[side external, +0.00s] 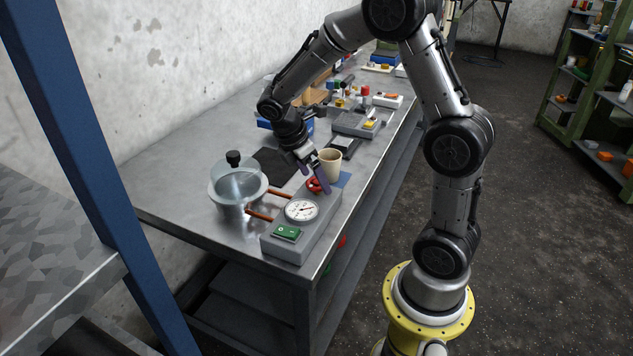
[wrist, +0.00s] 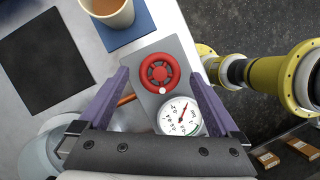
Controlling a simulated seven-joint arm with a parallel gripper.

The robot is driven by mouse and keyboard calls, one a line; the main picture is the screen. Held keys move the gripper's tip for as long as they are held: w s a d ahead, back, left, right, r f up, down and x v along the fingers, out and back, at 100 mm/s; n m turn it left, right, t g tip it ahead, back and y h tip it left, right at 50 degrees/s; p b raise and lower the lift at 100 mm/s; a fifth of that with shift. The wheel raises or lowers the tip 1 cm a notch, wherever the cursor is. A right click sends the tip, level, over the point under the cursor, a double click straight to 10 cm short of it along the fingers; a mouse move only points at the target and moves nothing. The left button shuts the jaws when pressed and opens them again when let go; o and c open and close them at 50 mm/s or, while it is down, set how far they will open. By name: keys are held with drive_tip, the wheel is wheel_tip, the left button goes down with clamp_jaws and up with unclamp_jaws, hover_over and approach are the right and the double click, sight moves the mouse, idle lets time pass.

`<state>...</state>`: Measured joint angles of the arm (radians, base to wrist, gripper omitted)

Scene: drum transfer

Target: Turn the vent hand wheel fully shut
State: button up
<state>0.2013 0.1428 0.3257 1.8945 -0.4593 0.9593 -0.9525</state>
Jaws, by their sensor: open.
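The red hand wheel (side external: 313,186) sits on top of the grey box (side external: 318,227), partly hidden by my gripper in the side view. In the wrist view the wheel (wrist: 146,73) shows whole, with a white dot on its near rim. My gripper (side external: 314,177) is open above the wheel, pointing down. In the wrist view its two purple fingers (wrist: 160,80) stand left and right of the wheel, apart from it in the picture; contact cannot be judged. A round white gauge (side external: 301,210) with a red needle is beside the wheel; it also shows in the wrist view (wrist: 172,121).
A clear-lidded metal pot (side external: 238,188) joins the box by copper pipes (side external: 280,193). A beige cup (side external: 330,163) stands close behind the wheel on a blue mat (side external: 343,179). A black mat (side external: 275,165) lies left.

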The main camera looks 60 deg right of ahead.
drive_tip(key=shift+x, duration=1.25)
drive_tip(key=c, duration=1.4)
drive_tip(key=shift+o, duration=0.2)
